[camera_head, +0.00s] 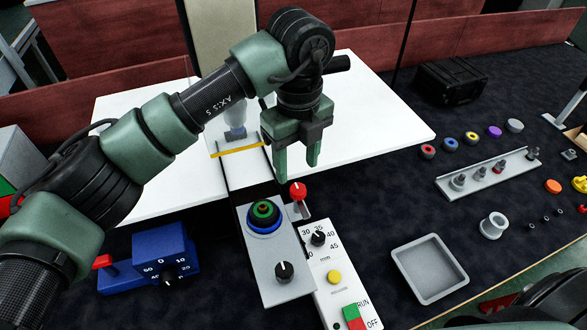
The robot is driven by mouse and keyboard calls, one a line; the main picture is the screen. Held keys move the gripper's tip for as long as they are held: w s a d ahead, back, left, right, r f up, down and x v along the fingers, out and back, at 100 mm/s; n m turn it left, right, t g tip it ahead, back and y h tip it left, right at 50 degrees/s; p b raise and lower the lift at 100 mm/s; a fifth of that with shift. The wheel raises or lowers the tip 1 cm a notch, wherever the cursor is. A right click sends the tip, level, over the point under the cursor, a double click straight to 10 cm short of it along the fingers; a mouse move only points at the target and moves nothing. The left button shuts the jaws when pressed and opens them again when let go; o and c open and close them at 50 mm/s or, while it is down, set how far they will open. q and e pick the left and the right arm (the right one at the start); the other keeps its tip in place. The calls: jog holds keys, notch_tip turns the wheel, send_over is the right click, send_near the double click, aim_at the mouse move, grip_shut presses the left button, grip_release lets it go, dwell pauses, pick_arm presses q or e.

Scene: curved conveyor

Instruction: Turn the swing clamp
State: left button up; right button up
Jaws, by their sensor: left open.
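My left gripper (296,168) hangs down at upper centre, its two green fingers apart with nothing between them. Just below its fingertips is a red ball knob (298,190) on a small grey bracket, which may be the swing clamp; I cannot tell for sure. The gap between fingertips and knob is hard to judge. The knob stands beside a grey panel box (283,243) with a green button in a blue ring (264,214) and a black knob (284,271). My right gripper is not in view.
A blue dial box (160,262) with a red handle (103,262) stands at left. A white control panel (340,290) is at lower centre. A grey tray (429,268) and a rail with pegs (488,174) are at right. A white board (380,110) lies behind.

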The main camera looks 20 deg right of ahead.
aim_at(297, 188)
pick_arm(q)
jog(key=f, duration=0.2)
jog(key=f+p, duration=0.1)
jog(key=f, duration=0.1)
jog(key=shift+s+f, duration=0.2)
jog(key=shift+f, duration=0.2)
jog(key=shift+f+p, duration=0.3)
jog(key=shift+f, duration=0.05)
jog(key=shift+w+f, duration=0.1)
jog(key=shift+f, duration=0.05)
grip_shut()
